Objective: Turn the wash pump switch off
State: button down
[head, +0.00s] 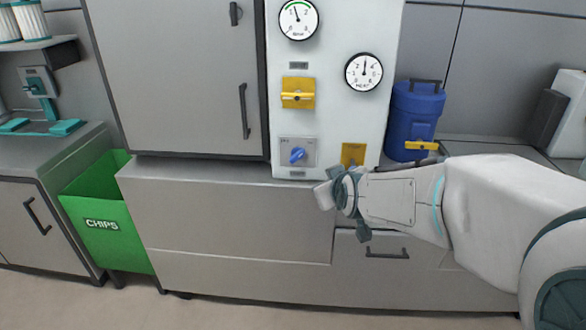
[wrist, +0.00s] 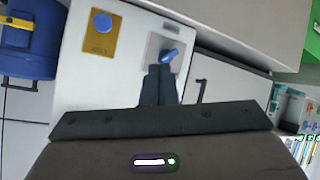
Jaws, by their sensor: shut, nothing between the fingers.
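A light grey control panel (head: 335,110) stands on the counter in the head view. Low on it is a blue rotary knob (head: 298,155) on a grey plate (head: 283,145); its handle sits at a slant. The plate's small lettering and the labels are too small to read, so I cannot tell which switch is the wash pump's. My gripper (head: 326,194) is shut and empty, just below and right of the knob. In the wrist view, the shut fingers (wrist: 158,72) point at the blue knob (wrist: 171,55), with tips close to it; I cannot tell whether they touch.
A yellow switch (head: 298,93) sits above the knob, and a yellow plate (head: 353,153) with a blue button (wrist: 103,22) beside it. Two gauges are higher up. A blue canister (head: 415,115) stands right of the panel, a green chips bin (head: 105,215) at the left.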

aim_at(297, 155)
jog(key=w+a+f+n+t+y+b, duration=0.2)
jog(key=w+a+f+n+t+b, duration=0.3)
jog(key=w+a+t+b, duration=0.3)
jog(key=w+a+f+b, duration=0.1)
jog(key=w+a+b, duration=0.1)
jog(key=a, duration=0.1)
jog(key=shift+w+a+n+t, duration=0.3)
jog(key=shift+a+t, duration=0.1)
jog(key=shift+f, duration=0.1)
jog(key=w+b, duration=0.1)
jog(key=w, duration=0.8)
jog(key=shift+w+d, duration=0.15)
jog(key=shift+w, duration=0.1)
jog(key=shift+d+f, duration=0.3)
